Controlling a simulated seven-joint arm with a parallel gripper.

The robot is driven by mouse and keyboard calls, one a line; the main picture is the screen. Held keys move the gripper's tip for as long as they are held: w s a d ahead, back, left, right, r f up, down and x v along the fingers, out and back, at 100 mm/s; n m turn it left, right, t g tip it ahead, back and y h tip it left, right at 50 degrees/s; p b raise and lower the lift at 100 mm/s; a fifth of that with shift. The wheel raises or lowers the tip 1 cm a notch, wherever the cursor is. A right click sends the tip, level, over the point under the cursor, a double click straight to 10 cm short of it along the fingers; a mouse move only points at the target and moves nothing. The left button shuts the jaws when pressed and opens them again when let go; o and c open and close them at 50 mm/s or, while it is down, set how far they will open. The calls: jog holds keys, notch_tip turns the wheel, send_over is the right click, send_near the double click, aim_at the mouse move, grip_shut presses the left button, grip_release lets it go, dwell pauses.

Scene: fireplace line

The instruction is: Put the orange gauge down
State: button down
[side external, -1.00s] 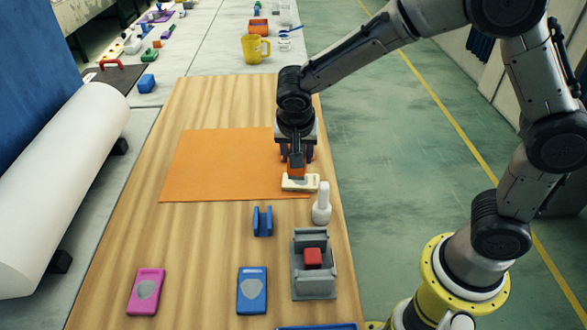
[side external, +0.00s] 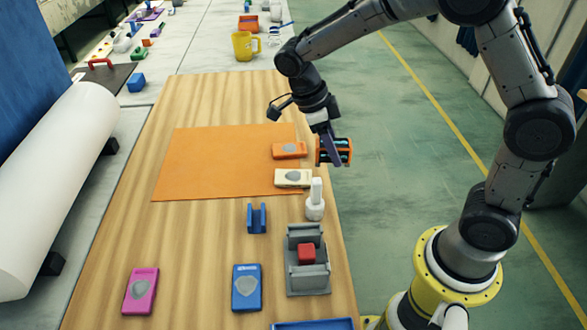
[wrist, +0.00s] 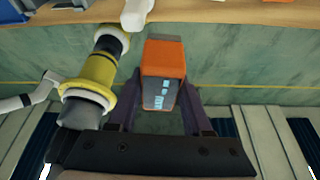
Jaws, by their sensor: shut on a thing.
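The orange gauge (wrist: 162,74) is a boxy orange housing with a grey display face, seen between my fingers in the wrist view. In the side view it (side external: 346,151) shows orange and dark, held sideways. My gripper (side external: 333,153) is shut on it, tilted, and appears just right of the table's right edge with green floor behind. An orange mat (side external: 215,165) lies flat on the wooden table (side external: 190,265). On the mat's right side lie a flat orange piece (side external: 289,150) with a grey patch and a cream piece (side external: 293,177).
A white bottle-like thing (side external: 315,203) stands near the right edge. Toward the front are a blue bracket (side external: 256,218), a grey holder (side external: 308,280) with a red block, and blue (side external: 246,285) and magenta (side external: 141,290) flat pieces. The mat's left and middle are clear.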

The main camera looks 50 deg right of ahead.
jog(key=w+f, duration=0.2)
jog(key=w, duration=0.1)
jog(key=w+f, duration=0.3)
jog(key=w, duration=0.1)
jog(key=w+f, duration=0.2)
jog(key=w, duration=0.1)
jog(key=shift+w+d+f, duration=0.15)
jog(key=shift+w+f, duration=0.05)
jog(key=shift+f, duration=0.05)
jog(key=shift+w+f, duration=0.55)
jog(key=shift+f, duration=1.65)
jog(key=shift+c, duration=1.6)
grip_release()
jog(key=shift+f, duration=0.15)
